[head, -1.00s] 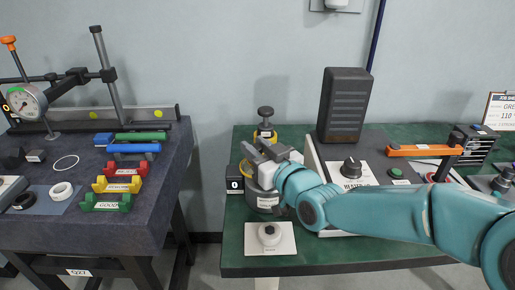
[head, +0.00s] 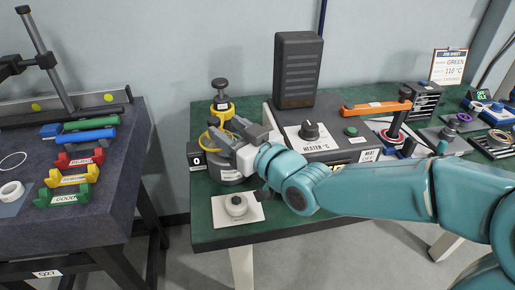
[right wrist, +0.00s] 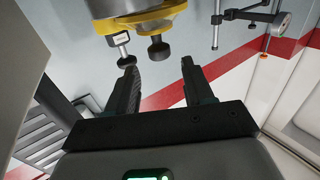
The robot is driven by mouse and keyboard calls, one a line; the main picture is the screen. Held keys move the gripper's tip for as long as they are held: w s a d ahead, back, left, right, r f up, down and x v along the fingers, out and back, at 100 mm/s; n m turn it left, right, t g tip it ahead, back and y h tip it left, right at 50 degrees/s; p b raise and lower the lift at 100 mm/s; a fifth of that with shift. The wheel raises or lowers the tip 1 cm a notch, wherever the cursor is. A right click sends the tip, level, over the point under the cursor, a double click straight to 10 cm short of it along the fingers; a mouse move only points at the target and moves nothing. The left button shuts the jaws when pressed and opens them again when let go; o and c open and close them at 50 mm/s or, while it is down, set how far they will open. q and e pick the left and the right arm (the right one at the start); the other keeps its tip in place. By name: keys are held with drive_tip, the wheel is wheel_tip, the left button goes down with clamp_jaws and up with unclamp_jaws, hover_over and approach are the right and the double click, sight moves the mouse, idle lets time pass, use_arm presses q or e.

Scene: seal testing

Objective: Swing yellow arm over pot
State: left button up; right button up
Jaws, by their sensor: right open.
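The yellow arm (head: 222,107) is at the back left of the green table, with a black knob on top. A yellow curved part (head: 214,140) shows lower down, beside my gripper. The grey pot (head: 230,174) stands in front of it, partly hidden by my right gripper (head: 236,130). In the right wrist view the yellow arm (right wrist: 145,20) is at the top, with dark knobs hanging below it in the picture. My right gripper (right wrist: 158,72) is open there, with nothing between its fingers. I cannot tell whether it touches anything. My left gripper is out of view.
A heater box (head: 345,145) with a dial and a tall dark block (head: 308,70) stand to the right. An orange lever (head: 376,107) lies beyond. A white plate with a round knob (head: 237,208) is at the front edge. A dark table (head: 95,220) with coloured holders stands left, across a gap.

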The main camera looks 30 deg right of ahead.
drive_tip(key=s+d+b, duration=0.1)
drive_tip(key=s+d, duration=0.1)
drive_tip(key=s, duration=0.8)
drive_tip(key=shift+s+b, duration=0.2)
drive_tip(key=shift+b, duration=0.15)
